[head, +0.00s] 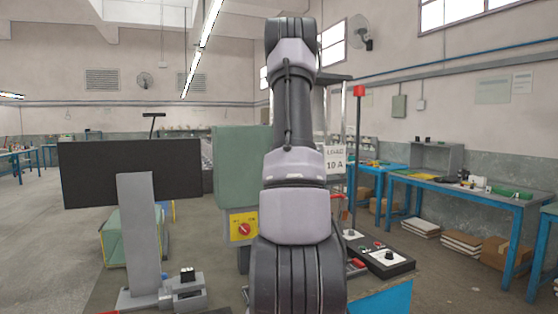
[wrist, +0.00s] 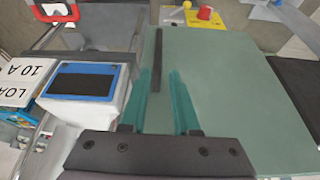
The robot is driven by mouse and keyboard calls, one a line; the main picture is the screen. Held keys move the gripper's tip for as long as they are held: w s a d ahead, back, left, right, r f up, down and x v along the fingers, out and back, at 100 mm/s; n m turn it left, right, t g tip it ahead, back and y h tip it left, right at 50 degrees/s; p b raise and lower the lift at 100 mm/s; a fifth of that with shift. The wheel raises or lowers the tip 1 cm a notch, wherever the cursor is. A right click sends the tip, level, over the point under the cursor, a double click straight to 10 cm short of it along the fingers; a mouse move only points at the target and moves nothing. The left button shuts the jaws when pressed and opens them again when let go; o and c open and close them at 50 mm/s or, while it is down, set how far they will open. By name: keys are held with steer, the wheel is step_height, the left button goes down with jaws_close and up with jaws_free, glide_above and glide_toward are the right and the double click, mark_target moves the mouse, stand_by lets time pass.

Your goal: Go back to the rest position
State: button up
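My arm stands raised in the middle of the head view, and my gripper does not show there. In the wrist view, my gripper (wrist: 160,75) has two teal fingers set apart with nothing between them, so it is open and empty. The fingers show in front of the flat green face of a cabinet (wrist: 230,90); I cannot tell how far off it is. The green cabinet also shows just left of my arm in the head view (head: 237,165). No battery can be made out in either view.
A yellow panel with a red knob (head: 244,229) is on the cabinet. A dark board (head: 90,175) stands at left. A "LOAD 10 A" sign (head: 336,158) and a black control box (head: 385,262) are right of my arm. Blue workbenches (head: 460,190) line the right wall.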

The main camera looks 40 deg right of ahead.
steer(key=shift+s+r, duration=0.2)
steer(key=shift+r, duration=0.25)
steer(key=s+a+r+t, duration=0.1)
steer(key=s+a+r, duration=0.2)
steer(key=a, duration=0.6)
steer(key=s+a+r+y, duration=0.1)
steer(key=s+a+r, duration=0.15)
steer(key=a, duration=0.65)
steer(key=s+a+r+t, duration=0.15)
steer(key=s+a, duration=0.25)
steer(key=a, duration=0.6)
steer(key=s+a+f+y, duration=0.1)
steer(key=s+a+f, duration=0.2)
steer(key=s+a, duration=0.5)
steer(key=s+a+f+y, duration=0.1)
steer(key=s+a+f, duration=0.2)
steer(key=s+a, duration=0.5)
steer(key=s, duration=0.3)
steer(key=shift+s+a, duration=0.15)
steer(key=shift+a, duration=0.05)
steer(key=shift+o, duration=0.2)
steer(key=shift+f, duration=0.1)
